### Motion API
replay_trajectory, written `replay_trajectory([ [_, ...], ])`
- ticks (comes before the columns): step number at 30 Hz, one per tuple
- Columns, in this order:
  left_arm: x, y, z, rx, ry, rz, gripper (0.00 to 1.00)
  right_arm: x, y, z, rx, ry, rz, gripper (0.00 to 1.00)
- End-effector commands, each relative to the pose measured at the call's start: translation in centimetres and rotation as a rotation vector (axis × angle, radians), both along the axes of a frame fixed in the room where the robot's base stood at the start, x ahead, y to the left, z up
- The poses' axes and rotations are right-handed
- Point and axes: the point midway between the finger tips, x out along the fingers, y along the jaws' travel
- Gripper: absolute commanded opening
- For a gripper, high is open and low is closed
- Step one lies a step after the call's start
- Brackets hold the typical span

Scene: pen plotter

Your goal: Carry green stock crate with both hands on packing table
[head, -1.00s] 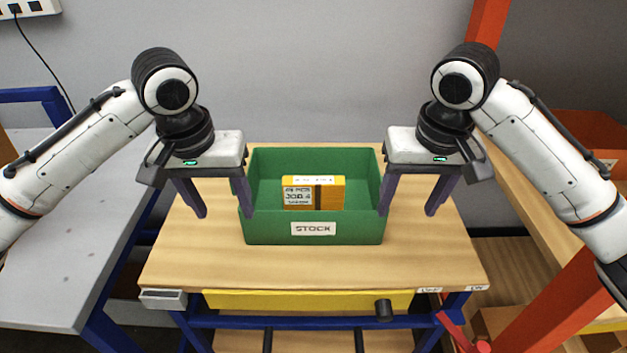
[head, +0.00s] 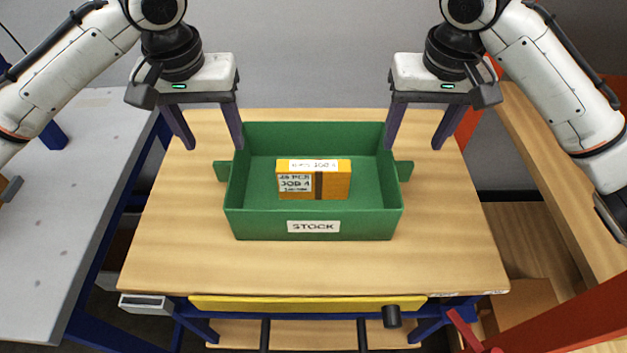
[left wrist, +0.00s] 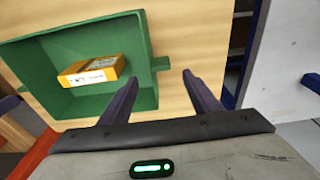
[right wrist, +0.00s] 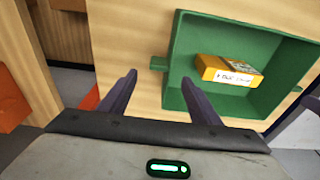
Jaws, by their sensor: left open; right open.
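The green stock crate (head: 313,218) stands upright on the wooden packing table (head: 300,270), with a STOCK label on its front wall and a tab handle on each side. An orange-yellow box (head: 325,183) sits inside it. My left gripper (head: 212,143) is open and empty, by the crate's far left corner, above and behind the left handle. My right gripper (head: 414,143) is open and empty, by the far right corner. In the left wrist view the crate's handle (left wrist: 160,64) is apart from the fingers. The right wrist view shows the other handle (right wrist: 158,63), also free.
A grey bench (head: 70,200) stands left of the table. A wooden shelf with an orange frame (head: 560,190) stands on the right. A yellow drawer front (head: 300,304) is under the table's front edge. The tabletop around the crate is clear.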

Motion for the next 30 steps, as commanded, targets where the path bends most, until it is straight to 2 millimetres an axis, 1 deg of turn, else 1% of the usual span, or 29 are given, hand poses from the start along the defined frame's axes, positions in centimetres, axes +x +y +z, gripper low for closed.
replay_trajectory([
  [1,0.0,0.1,-0.8,0.002,0.004,0.001,0.57,0.0,0.1,-0.8,0.002,0.006,0.000,0.57],
  [9,0.7,0.1,-5.5,0.001,0.003,0.001,0.57,0.7,-0.1,-5.5,-0.002,0.004,0.000,0.57],
  [15,1.1,0.1,-8.2,0.001,0.002,0.001,0.57,1.2,0.0,-8.1,-0.001,0.003,-0.001,0.57],
  [18,1.3,0.0,-8.8,-0.001,0.000,0.000,0.57,1.3,0.0,-8.9,-0.001,0.002,0.000,0.57],
  [21,1.3,0.0,-9.2,-0.001,0.000,0.000,0.57,1.3,0.0,-9.2,-0.001,0.001,0.000,0.57],
  [29,1.3,0.0,-9.3,-0.001,0.000,0.000,0.57,1.3,0.0,-9.3,-0.001,0.001,0.001,0.57],
  [30,1.3,0.0,-9.3,-0.001,0.000,0.000,0.52,1.3,0.0,-9.3,-0.001,0.001,0.001,0.52],
])
